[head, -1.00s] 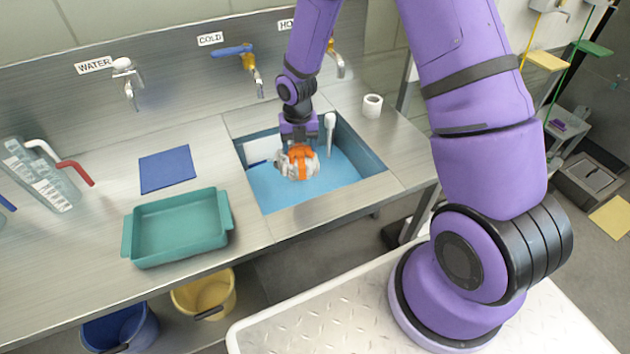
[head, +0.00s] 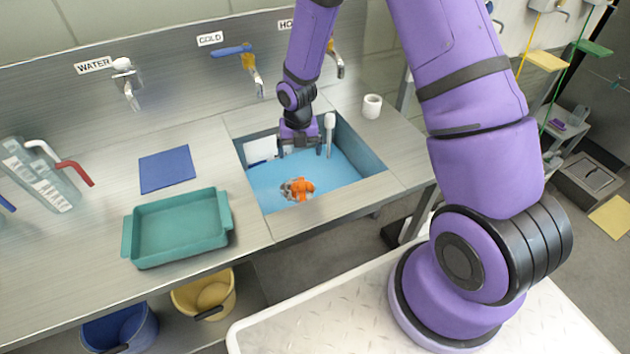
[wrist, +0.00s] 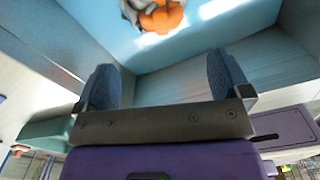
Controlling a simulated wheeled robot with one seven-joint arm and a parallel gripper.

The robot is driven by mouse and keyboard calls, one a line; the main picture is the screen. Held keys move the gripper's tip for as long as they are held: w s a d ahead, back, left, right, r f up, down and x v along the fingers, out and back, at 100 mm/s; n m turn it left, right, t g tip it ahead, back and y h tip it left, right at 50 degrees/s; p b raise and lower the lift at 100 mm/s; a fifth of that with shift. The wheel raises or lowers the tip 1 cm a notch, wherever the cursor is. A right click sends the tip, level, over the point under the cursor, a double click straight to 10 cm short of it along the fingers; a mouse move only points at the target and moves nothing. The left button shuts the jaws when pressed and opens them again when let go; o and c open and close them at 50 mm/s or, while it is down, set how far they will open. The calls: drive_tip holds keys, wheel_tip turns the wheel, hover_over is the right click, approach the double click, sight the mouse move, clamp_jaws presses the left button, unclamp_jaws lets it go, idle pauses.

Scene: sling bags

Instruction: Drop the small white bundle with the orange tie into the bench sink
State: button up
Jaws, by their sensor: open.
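My gripper (head: 301,150) is over the sink, pointing down, apart from the bundle. In the wrist view my gripper (wrist: 163,85) has its two blue-padded fingers spread with nothing between them.
A white brush-like thing (head: 329,125) stands upright in the sink, close right of my gripper. A white flat piece (head: 260,150) is at the sink's back left. A teal tray (head: 178,228) and blue cloth (head: 167,169) lie left. A white roll (head: 372,106) stands right.

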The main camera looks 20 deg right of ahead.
wheel_tip(320, 180, up, 11)
drive_tip(key=shift+f, duration=0.15)
idle(0.4)
drive_tip(key=s+d+r+m+t, duration=0.1)
drive_tip(key=s+r+m, duration=0.35)
drive_tip(key=r, duration=0.25)
drive_tip(key=s+d+r+m+t+h, duration=0.1)
drive_tip(key=s+d+r+m, duration=0.15)
drive_tip(key=r+m, duration=0.4)
drive_tip(key=s+d+r+m+t, duration=0.1)
drive_tip(key=s+r+m, duration=0.4)
drive_tip(key=r, duration=0.3)
drive_tip(key=s+r+m+t, duration=0.1)
drive_tip(key=s+r+m, duration=0.3)
drive_tip(key=s+m, duration=0.4)
drive_tip(key=s+d+r+m+t+y, duration=0.1)
drive_tip(key=s+r+m, duration=0.2)
drive_tip(key=s+m, duration=0.5)
drive_tip(key=shift+s+d+r, duration=0.15)
drive_tip(key=shift+s+r, duration=0.2)
drive_tip(key=shift+s, duration=0.2)
